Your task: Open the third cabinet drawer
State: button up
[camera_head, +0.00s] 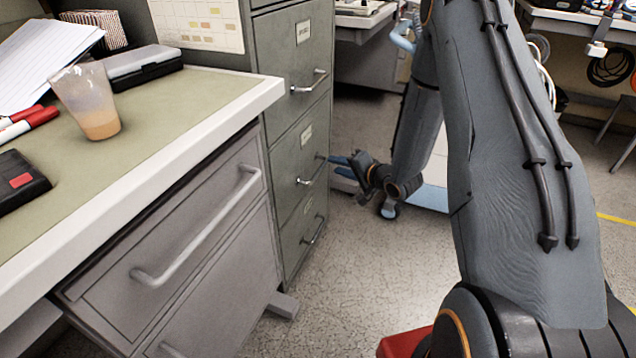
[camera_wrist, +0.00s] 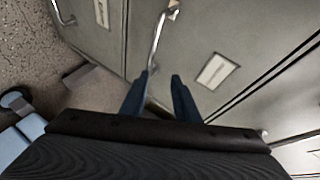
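The grey-green cabinet (camera_head: 268,60) stands beside the desk, with several drawers stacked on its front, all looking shut. The drawer (camera_head: 302,150) with the middle of three visible cabinet handles has a metal bar handle (camera_head: 313,173) and a label above it. My gripper (camera_head: 342,160) is at this handle, its blue fingers pointing left at the drawer front. In the wrist view, the two fingers (camera_wrist: 162,80) are apart. The handle (camera_wrist: 158,42) runs down towards the left fingertip; whether it lies between the fingers or touches one, I cannot tell. The drawer's label (camera_wrist: 216,71) is to the right.
The lower drawer's handle (camera_head: 314,231) is below my gripper. The desk (camera_head: 190,115) with its own drawer handle (camera_head: 200,235) stands left, holding a cup (camera_head: 88,103) and red markers (camera_head: 30,122). Open speckled floor (camera_head: 375,260) lies in front of the cabinet.

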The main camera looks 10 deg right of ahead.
aim_at(319, 170)
jog(key=shift+w+a+f+m+t+y+b, duration=0.2)
jog(key=shift+w+a+f+y+b, duration=0.3)
jog(key=shift+w+a+f, duration=0.45)
jog(key=shift+w+a+f+m+t+y+b, duration=0.15)
jog(key=shift+w+a+f+m+y+b, duration=0.15)
jog(key=shift+w+a+f+b, duration=0.65)
jog(key=shift+w+a+f+m+t+y+b, duration=0.2)
jog(key=shift+w+a+f+y+b, duration=0.25)
jog(key=shift+w+f, duration=0.75)
jog(key=shift+w+r, duration=0.2)
jog(key=shift+c, duration=0.4)
grip_shut()
